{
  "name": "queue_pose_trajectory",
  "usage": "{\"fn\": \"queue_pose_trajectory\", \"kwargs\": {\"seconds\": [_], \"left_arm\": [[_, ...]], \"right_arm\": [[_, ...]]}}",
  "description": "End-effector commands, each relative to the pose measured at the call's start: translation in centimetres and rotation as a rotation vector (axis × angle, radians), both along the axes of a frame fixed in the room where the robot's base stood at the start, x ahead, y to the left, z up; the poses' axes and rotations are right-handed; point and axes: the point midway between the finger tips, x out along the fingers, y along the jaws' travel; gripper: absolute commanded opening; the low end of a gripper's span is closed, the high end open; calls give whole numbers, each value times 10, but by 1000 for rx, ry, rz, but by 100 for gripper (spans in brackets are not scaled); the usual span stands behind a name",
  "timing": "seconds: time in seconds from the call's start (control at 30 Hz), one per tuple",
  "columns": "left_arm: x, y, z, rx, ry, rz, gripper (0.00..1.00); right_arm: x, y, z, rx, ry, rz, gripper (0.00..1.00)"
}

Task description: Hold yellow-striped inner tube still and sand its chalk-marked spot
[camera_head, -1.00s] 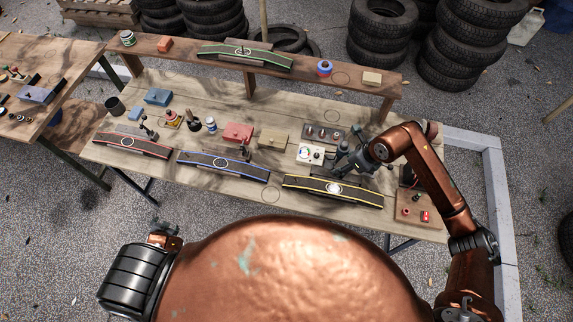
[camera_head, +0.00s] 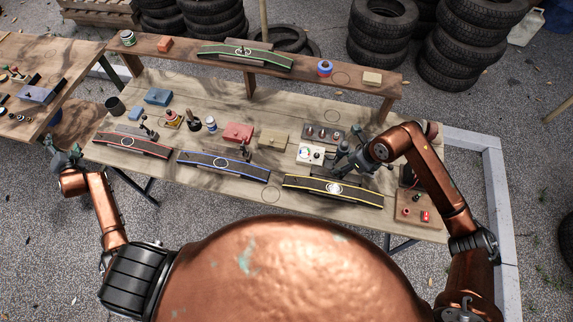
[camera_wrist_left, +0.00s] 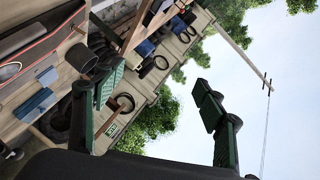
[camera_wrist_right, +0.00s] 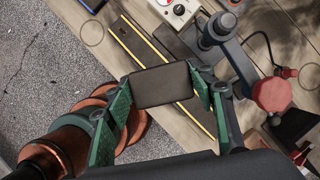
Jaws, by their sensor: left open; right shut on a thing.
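The yellow-striped inner tube (camera_head: 365,196) lies as a dark flat strip along the front right of the table, with a white chalk-marked spot (camera_head: 333,188) near its middle. My right gripper (camera_head: 342,163) is just behind and above it, shut on a dark rectangular block (camera_wrist_right: 162,86). In the right wrist view the block hides part of the tube (camera_wrist_right: 138,45); contact with the tube cannot be told. My left gripper (camera_head: 62,160) is open and empty, beyond the table's left front corner, far from the tube. Its wrist view shows the spread fingers (camera_wrist_left: 160,105).
Blue-striped (camera_head: 245,171) and red-striped (camera_head: 140,146) tubes lie to the left. A white dial box (camera_head: 310,154) stands behind the yellow-striped tube. A board with red parts (camera_head: 412,211) is at right. A red knob (camera_wrist_right: 272,94) on a grey stand is close beside my right gripper.

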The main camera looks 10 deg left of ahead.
Motion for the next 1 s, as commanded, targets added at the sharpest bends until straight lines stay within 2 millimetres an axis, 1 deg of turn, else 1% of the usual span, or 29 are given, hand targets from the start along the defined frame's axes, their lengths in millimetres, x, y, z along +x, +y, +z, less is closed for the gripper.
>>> {"fn": "queue_pose_trajectory", "kwargs": {"seconds": [0.03, 0.07, 0.1, 0.13, 0.17, 0.2, 0.27, 0.3, 0.37, 0.4, 0.47, 0.5, 0.57, 0.6, 0.67, 0.7, 0.77, 0.8, 0.87, 0.9, 0.97, 1.0], "left_arm": [[10, 5, 31, 28, -31, -1, 65], [18, 5, 47, 37, -50, -6, 65], [35, -1, 63, 34, -78, -16, 65], [49, -9, 69, 21, -96, -30, 65], [65, -19, 69, -3, -108, -45, 65], [83, -33, 65, -37, -122, -62, 65], [109, -55, 58, -87, -137, -90, 65], [125, -69, 53, -120, -144, -109, 65], [149, -93, 44, -171, -152, -137, 65], [164, -109, 38, -204, -156, -155, 65], [186, -134, 28, -255, -158, -181, 65], [200, -152, 23, -288, -160, -200, 65], [220, -178, 13, -339, -156, -227, 65], [232, -197, 7, -370, -154, -244, 65], [250, -225, -1, -417, -145, -271, 65], [261, -244, -7, -449, -137, -288, 65], [277, -273, -14, -490, -121, -315, 65], [287, -294, -20, -520, -108, -332, 65], [299, -324, -28, -561, -83, -359, 65], [307, -345, -32, -585, -64, -377, 65], [318, -377, -40, -620, -28, -406, 65], [323, -398, -45, -641, -2, -425, 65]], "right_arm": [[0, 0, 0, 1, 0, 0, 31], [0, 0, 0, 1, 0, 0, 31], [0, 0, 0, 1, 0, 0, 31], [0, 0, 0, 0, 0, 0, 31], [0, 0, 0, 0, 0, 0, 31], [0, 0, 0, 0, 0, 0, 31], [0, 0, 0, 0, 0, 1, 31], [0, 0, 0, 0, 0, 1, 31], [0, 0, 0, 0, 0, 1, 31], [0, 0, 0, 0, 0, 0, 31], [0, 0, 0, 0, 0, 0, 31], [0, 0, 0, 0, 0, 0, 31], [0, 0, 0, 0, 0, 0, 31], [0, 0, 0, 0, 0, 0, 31], [0, 0, 0, 0, 0, 0, 31], [0, 0, 0, 0, 0, 0, 31], [0, 0, 0, 0, 0, 0, 31], [0, 0, 0, 0, 0, 0, 31], [0, 0, 0, 0, 0, 0, 31], [0, 0, 0, 0, 0, 0, 31], [0, 0, 0, 0, 0, 0, 31], [0, 0, 0, 0, 0, 0, 31]]}}
